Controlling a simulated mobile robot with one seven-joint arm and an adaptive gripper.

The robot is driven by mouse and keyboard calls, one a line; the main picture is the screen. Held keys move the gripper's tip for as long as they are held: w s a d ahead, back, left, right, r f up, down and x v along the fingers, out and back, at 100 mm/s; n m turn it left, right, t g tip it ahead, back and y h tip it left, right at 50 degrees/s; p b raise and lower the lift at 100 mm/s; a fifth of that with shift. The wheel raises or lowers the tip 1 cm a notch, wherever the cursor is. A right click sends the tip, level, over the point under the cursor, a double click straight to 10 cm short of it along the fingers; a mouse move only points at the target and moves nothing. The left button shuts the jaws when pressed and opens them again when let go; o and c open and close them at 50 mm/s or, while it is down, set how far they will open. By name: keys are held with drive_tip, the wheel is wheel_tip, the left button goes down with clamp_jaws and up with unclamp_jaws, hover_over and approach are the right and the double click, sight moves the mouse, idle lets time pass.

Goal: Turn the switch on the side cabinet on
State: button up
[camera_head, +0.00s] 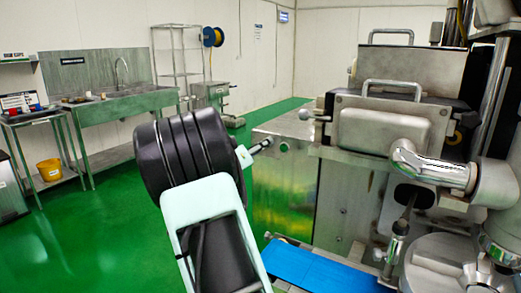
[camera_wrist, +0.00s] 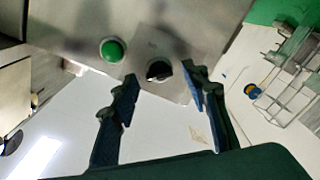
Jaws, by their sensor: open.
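In the wrist view, the black round switch knob (camera_wrist: 159,70) sits on the grey metal face of the side cabinet (camera_wrist: 195,25). A green round button (camera_wrist: 112,50) is to its left. My gripper (camera_wrist: 161,84) is open and empty. Its two dark fingers point at the panel, with the knob between the fingertips in the picture. I cannot tell how far the tips are from the panel, and no contact shows. In the head view, my arm hides most of the gripper, and the switch cannot be made out.
In the head view, the large metal machine (camera_head: 395,125) fills the right side, with a blue belt (camera_head: 325,270) low in front. A steel sink table (camera_head: 125,105), a small side table (camera_head: 38,118) and a yellow bucket (camera_head: 49,170) stand left. Green floor (camera_head: 110,225) between is clear.

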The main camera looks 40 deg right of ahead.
drive_tip(key=shift+d, duration=0.25)
clamp_jaws()
